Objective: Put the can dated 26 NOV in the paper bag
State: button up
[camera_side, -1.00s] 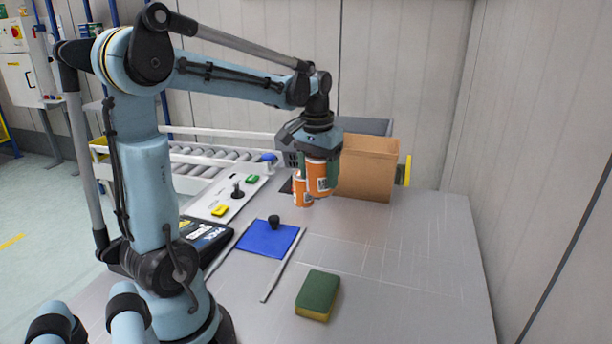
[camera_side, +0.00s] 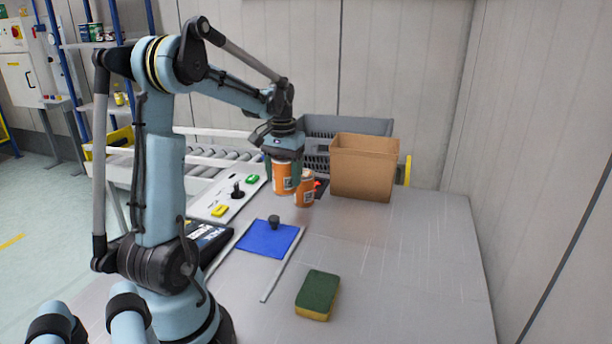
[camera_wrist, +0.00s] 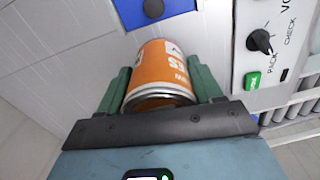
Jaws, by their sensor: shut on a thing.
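My gripper (camera_side: 284,177) is shut on an orange can (camera_side: 283,178) and holds it upright above the table. The wrist view shows the same held can (camera_wrist: 160,68) between two green fingers (camera_wrist: 161,88); its date cannot be read. The open brown paper bag (camera_side: 362,172) stands on the table to the right of both cans.
A grey crate (camera_side: 345,126) stands behind the bag. A blue mat (camera_side: 268,240) with a black knob, a green and yellow sponge (camera_side: 317,296) and a white switch panel (camera_side: 212,204) lie around. The right part of the table is clear.

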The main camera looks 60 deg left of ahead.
jog(key=s+a+f, duration=0.1)
jog(key=a, duration=0.1)
jog(key=s+a+f, duration=0.1)
jog(key=a+f, duration=0.1)
jog(key=a, duration=0.1)
jog(key=s+a+f, duration=0.1)
jog(key=a, duration=0.1)
jog(key=shift+a+f, duration=0.2)
jog(key=shift+f, duration=2)
jog(key=shift+f, duration=0.15)
jog(key=o, duration=1.3)
